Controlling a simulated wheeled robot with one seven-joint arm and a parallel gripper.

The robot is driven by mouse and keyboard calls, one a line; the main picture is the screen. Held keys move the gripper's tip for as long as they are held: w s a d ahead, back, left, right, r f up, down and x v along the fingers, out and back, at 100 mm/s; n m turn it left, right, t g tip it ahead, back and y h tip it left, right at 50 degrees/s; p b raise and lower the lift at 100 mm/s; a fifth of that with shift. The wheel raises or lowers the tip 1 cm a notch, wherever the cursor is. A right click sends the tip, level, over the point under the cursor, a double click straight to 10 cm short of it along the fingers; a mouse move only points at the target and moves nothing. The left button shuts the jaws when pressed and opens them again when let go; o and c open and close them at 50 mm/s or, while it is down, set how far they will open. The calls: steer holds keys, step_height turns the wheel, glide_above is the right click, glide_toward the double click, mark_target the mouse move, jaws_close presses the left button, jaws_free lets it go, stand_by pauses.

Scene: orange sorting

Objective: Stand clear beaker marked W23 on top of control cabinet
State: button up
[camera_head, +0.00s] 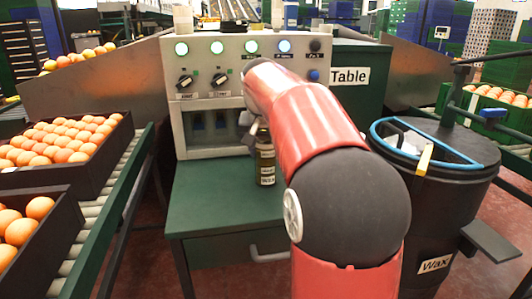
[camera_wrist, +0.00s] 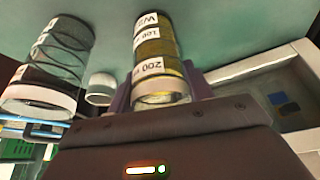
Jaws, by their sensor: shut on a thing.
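The control cabinet (camera_head: 220,62) is a grey box with lit buttons and knobs, standing at the back of a green table. My gripper (camera_wrist: 158,95) is shut on an amber-looking labelled container (camera_wrist: 153,48); dark purple fingers show on either side of it. In the head view this dark container (camera_head: 265,163) shows beside my red arm, in front of the cabinet, low over the table. My arm hides most of the gripper in the head view.
The green table (camera_head: 205,200) has bare room left of the container. Small vessels (camera_head: 183,18) (camera_head: 291,15) show along the cabinet's top edge. A small white object (camera_wrist: 101,88) lies between the two containers. A black Wax bin (camera_head: 435,205) is at right, orange crates (camera_head: 70,165) at left.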

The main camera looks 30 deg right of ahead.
steer(key=shift+f, duration=0.15)
steer(key=o, duration=1.2)
steer(key=shift+o, duration=0.2)
steer(key=shift+s+r, duration=0.1)
steer(key=shift+r, duration=0.5)
steer(key=p+v, duration=0.2)
steer(key=v, duration=0.9)
steer(key=shift+p, duration=0.35)
